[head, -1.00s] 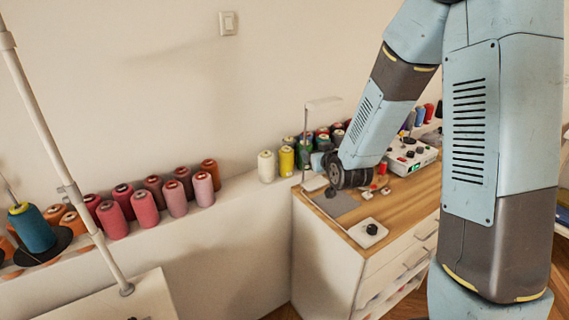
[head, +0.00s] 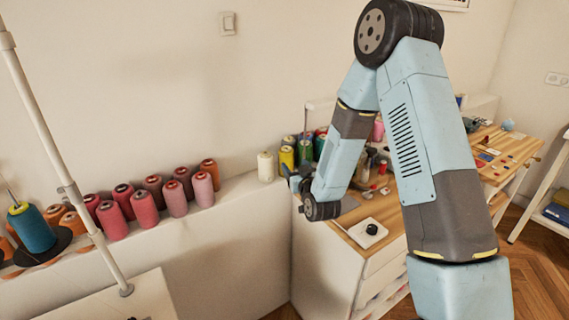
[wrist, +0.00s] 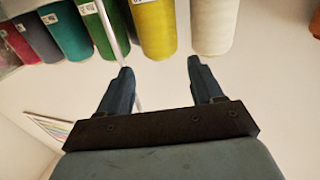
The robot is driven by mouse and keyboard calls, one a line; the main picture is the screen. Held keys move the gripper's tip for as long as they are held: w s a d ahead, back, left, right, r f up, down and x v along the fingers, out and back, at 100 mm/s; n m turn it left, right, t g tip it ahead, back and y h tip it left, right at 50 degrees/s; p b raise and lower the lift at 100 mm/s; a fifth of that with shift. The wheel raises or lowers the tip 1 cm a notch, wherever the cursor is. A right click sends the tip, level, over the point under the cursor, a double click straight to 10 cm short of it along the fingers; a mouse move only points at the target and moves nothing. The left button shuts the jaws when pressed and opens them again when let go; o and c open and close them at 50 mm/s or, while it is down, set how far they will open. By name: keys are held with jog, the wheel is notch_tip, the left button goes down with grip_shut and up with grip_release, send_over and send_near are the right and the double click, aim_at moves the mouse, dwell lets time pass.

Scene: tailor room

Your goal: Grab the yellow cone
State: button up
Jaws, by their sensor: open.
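The yellow cone (head: 287,160) stands upright on the white ledge by the wall, between a white cone (head: 265,166) and a green cone (head: 305,150). In the wrist view the yellow cone (wrist: 155,28) is at the top, upside down in the picture, beyond my fingertips and roughly in line with the gap between them. My gripper (wrist: 160,72) is open, with nothing between its fingers. In the head view my gripper is mostly hidden by my own wrist, close to the yellow cone.
A thin white pole (wrist: 115,30) shows between the green and yellow cones in the wrist view. The wooden-topped cabinet (head: 345,223) with a small white device (head: 368,233) is below my arm. Several pink and red cones (head: 145,208) stand along the ledge to the left.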

aim_at(288, 156)
jog(key=x, duration=0.9)
jog(key=shift+r, duration=0.1)
jog(key=c, duration=0.8)
jog(key=shift+r, duration=0.1)
